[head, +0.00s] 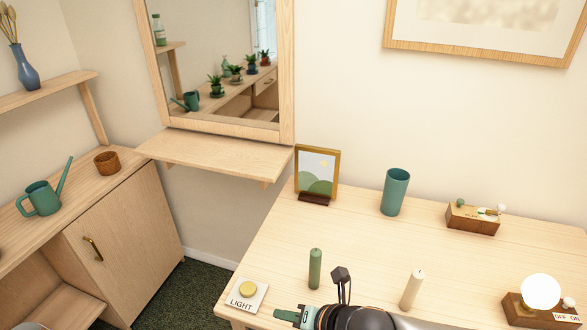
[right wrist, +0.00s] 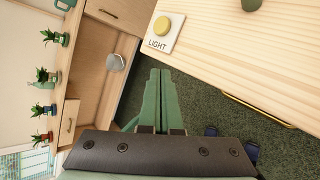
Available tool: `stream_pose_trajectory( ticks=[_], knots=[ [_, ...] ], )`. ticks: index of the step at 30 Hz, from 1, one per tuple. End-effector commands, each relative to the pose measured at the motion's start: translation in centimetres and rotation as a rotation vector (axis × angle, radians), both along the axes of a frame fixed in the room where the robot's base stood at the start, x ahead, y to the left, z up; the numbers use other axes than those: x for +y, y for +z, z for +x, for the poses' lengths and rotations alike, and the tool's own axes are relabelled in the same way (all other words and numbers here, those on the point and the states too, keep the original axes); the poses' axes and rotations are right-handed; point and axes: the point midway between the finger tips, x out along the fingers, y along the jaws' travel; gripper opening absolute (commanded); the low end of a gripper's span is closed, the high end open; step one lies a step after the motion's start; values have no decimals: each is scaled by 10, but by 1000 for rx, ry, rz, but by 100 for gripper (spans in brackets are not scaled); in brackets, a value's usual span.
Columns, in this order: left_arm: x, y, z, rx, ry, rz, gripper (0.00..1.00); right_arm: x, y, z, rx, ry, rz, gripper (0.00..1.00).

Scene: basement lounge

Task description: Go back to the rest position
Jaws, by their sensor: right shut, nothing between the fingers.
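My right gripper (head: 287,316) is low in the head view, over the front of the wooden table (head: 350,240). In the right wrist view its two green fingers (right wrist: 159,75) are shut together with nothing between them. The fingertips point towards the white LIGHT plate with a round yellow button (head: 248,289), which sits at the table's front left corner. The button also shows in the right wrist view (right wrist: 161,26), apart from the fingertips. My left gripper is in neither view.
On the table stand a green candle (head: 315,269), a cream candle (head: 411,289), a green cup (head: 396,192), a framed picture (head: 318,170) and a wooden switch box (head: 473,217). A lit white globe (head: 540,292) is at the right. A cabinet with a watering can (head: 42,199) stands left.

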Motion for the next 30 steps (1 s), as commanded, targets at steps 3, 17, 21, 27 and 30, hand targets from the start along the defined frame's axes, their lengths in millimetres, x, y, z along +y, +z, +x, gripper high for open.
stream_pose_trajectory(
  ticks=[3,17,21,27,30],
  knots=[
    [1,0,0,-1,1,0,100,17,1,-9,110,-108,160,0],
    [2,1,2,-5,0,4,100,2,-26,-20,706,-839,909,0],
    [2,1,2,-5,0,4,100,-39,-60,-32,864,-1135,1114,0],
    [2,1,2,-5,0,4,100,-110,-117,-71,991,-1547,1345,0],
    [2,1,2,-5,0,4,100,-142,-139,-96,1011,-1712,1423,0]
  ],
)
